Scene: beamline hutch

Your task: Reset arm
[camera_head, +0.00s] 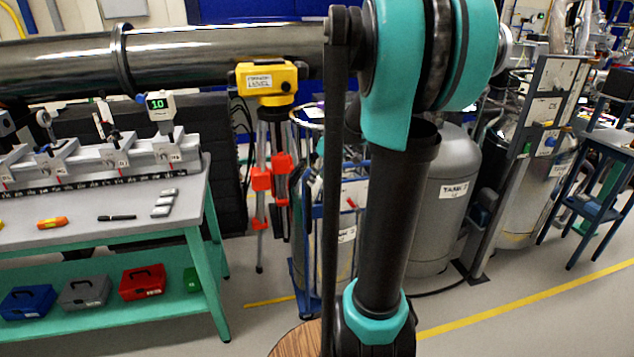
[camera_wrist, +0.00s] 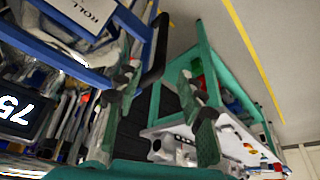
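My arm (camera_head: 395,200) stands in the middle of the head view, with dark links and teal joint covers. A thick upper joint is at the top and a dark link runs down to a teal joint near the bottom edge. My gripper is outside the head view. In the wrist view, my gripper (camera_wrist: 160,85) shows two dark green-grey fingers set apart with a gap between them. I see nothing held between them. The wrist view is strongly tilted.
A green-framed workbench (camera_head: 100,215) with an optical rail (camera_head: 95,165) stands left. A yellow level (camera_head: 267,82) on a tripod stands behind my arm. Grey tanks (camera_head: 450,195) stand right. A steel pipe (camera_head: 215,52) crosses the top. The floor at lower right (camera_head: 540,318) is clear.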

